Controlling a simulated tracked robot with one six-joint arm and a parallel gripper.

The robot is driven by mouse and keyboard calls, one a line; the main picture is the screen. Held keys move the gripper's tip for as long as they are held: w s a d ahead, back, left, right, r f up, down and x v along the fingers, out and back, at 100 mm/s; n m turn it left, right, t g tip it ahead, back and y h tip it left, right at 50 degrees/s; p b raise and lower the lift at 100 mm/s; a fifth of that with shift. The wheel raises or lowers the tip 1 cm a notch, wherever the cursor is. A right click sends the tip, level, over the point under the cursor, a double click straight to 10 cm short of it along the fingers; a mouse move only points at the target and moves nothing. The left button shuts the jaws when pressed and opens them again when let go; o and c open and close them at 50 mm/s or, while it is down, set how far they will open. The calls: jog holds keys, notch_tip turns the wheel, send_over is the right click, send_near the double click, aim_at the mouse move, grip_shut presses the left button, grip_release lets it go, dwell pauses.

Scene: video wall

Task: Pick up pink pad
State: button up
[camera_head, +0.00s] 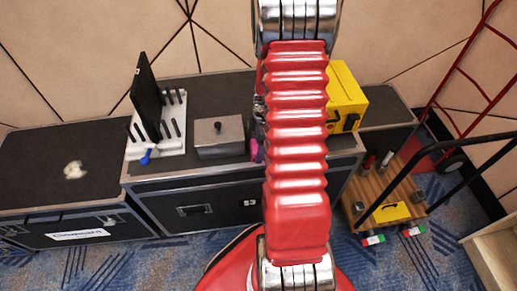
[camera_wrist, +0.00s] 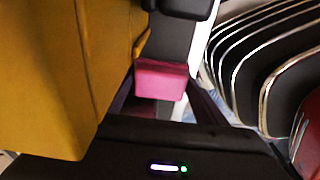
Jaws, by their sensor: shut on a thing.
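The pink pad (camera_wrist: 160,80) is a small pink block in the middle of the wrist view. My gripper (camera_wrist: 163,88) is shut on it, with dark fingers at its left and right sides. In the head view only a small pink piece (camera_head: 254,150) shows at the left edge of my red arm, by the grey box. My arm hides most of the gripper there. I cannot tell whether the pad touches the surface below.
A yellow case (camera_head: 346,97) stands right of my arm; a yellow surface (camera_wrist: 50,70) fills the wrist view's left. A grey metal box (camera_head: 219,138) and white rack (camera_head: 158,130) with a dark panel stand left on the black case (camera_head: 205,83). A red hand truck (camera_head: 450,75) is right.

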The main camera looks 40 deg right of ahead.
jog(key=shift+c, duration=0.8)
jog(key=shift+r, duration=0.15)
jog(key=shift+r, duration=0.6)
notch_tip(320, 180, up, 17)
jog(key=shift+f, duration=0.2)
